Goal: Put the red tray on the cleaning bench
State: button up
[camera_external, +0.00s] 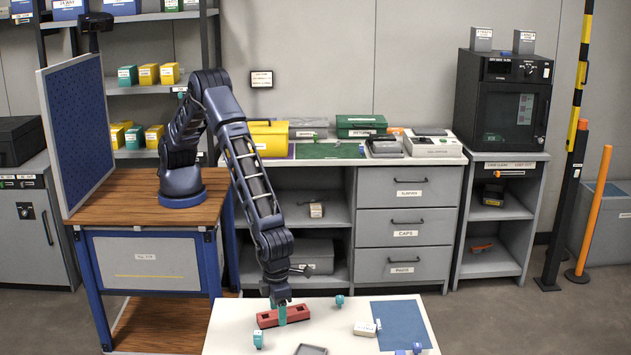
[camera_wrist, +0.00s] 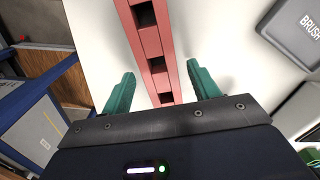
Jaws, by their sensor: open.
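The red tray (camera_external: 267,319) is a narrow bar with square holes. It lies on the white table (camera_external: 236,318) at the front. In the wrist view the red tray (camera_wrist: 150,40) runs from the top edge down between my teal fingers. My gripper (camera_external: 282,314) points down at the tray. In the wrist view my gripper (camera_wrist: 161,80) is open, with one finger on each side of the tray and a visible gap at each side. No label shows which surface is the cleaning bench.
The white table also holds a blue mat (camera_external: 402,325), a small white box (camera_external: 365,329), a grey tray (camera_external: 311,350) and small teal pieces. Behind, a grey counter carries a green mat (camera_external: 328,150), a yellow case (camera_external: 268,138) and devices. A black oven-like cabinet (camera_external: 503,105) stands at right.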

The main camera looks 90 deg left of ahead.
notch_tip(320, 180, up, 12)
dwell(0.5)
